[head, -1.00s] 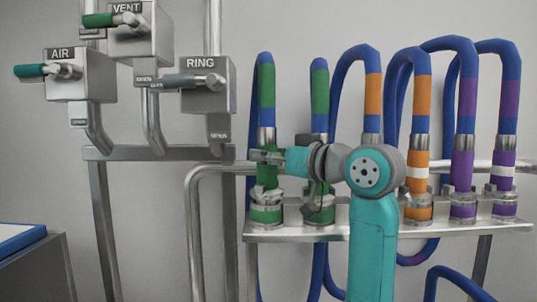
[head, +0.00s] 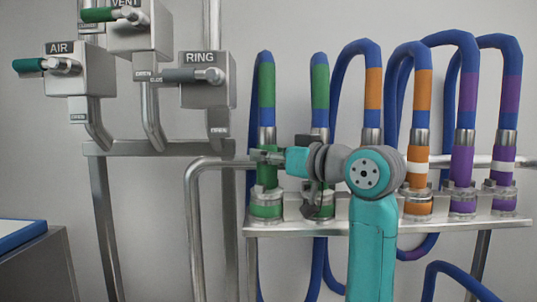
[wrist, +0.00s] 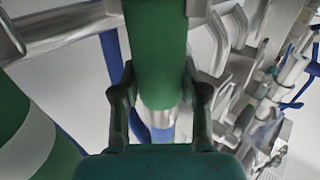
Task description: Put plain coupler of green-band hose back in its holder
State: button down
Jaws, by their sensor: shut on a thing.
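The plain green coupler (head: 267,174) belongs to the leftmost green-band hose (head: 267,87) and hangs upright. My gripper (head: 267,156) is shut on it from the right. The wrist view shows the green coupler (wrist: 157,45) between both fingers. Its lower end is at the mouth of its holder (head: 266,210), a metal cup with a green band on the rack; I cannot tell whether it is fully seated. The other green-band hose (head: 319,87) is just right, its coupler mostly behind my wrist. A green coupler with a white band (wrist: 38,140) shows at left in the wrist view.
Orange-band (head: 422,95) and purple-band hoses (head: 510,97) stand close by on the right along the metal rack (head: 290,231). A bent rail (head: 205,168) runs left of the holder. Valve boxes (head: 207,95) are mounted further left.

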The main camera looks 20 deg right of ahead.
jog(key=shift+f, duration=0.15)
dwell(0.3)
jog(key=c, duration=0.5)
grip_release()
jog(key=v, duration=1.2)
